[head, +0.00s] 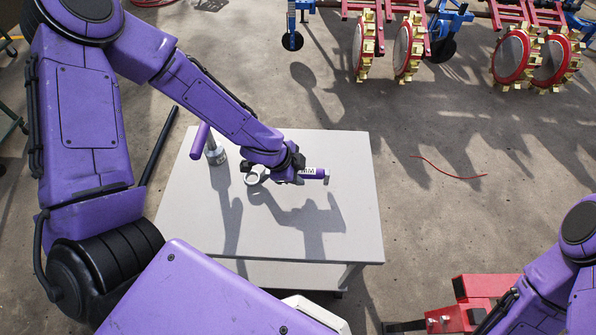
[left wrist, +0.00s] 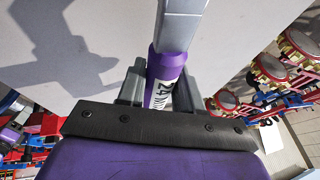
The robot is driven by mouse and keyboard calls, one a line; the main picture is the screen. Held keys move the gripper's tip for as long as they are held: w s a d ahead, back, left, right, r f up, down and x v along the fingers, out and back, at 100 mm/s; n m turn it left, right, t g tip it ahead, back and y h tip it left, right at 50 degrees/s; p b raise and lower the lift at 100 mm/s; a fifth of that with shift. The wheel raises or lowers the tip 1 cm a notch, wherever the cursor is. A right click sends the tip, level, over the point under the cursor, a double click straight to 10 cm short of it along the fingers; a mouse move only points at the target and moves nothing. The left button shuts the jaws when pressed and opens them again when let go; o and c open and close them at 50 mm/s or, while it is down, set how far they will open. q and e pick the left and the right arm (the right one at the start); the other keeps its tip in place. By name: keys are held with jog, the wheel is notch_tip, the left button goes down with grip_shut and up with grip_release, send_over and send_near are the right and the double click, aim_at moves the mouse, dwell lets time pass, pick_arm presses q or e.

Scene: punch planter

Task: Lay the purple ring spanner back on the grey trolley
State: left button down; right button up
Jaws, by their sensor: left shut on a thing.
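The purple ring spanner has a grey ring end (head: 256,174) and a purple handle (head: 314,172) with a white label. My left gripper (head: 290,172) is shut on it, across the handle. In the left wrist view the handle (left wrist: 164,84), marked 24, sits between the fingers (left wrist: 160,92), with grey metal beyond it. The grey trolley (head: 345,160) is under the gripper. The shadow of gripper and spanner falls apart from them on its top, so the spanner appears held above it. My right arm shows at the lower right, but its gripper is out of frame.
A tool with a purple bar handle (head: 199,141) and a metal body (head: 215,153) stands at the trolley's left side. The trolley's front and right are clear. A red item (head: 485,290) is at lower right. Planter wheels (head: 408,46) stand behind; a red wire (head: 447,172) lies on the floor.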

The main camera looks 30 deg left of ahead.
pick_arm(q)
jog(key=shift+f+b, duration=0.35)
jog(key=shift+f, duration=0.2)
jog(key=c, duration=0.7)
grip_release()
jog(key=shift+o, duration=0.2)
jog(key=shift+r, duration=0.4)
jog(key=p+v, duration=0.4)
jog(key=v, duration=0.5)
jog(key=shift+s+a+r, duration=0.15)
jog(key=shift+s+r, duration=0.05)
jog(key=shift+r, duration=0.1)
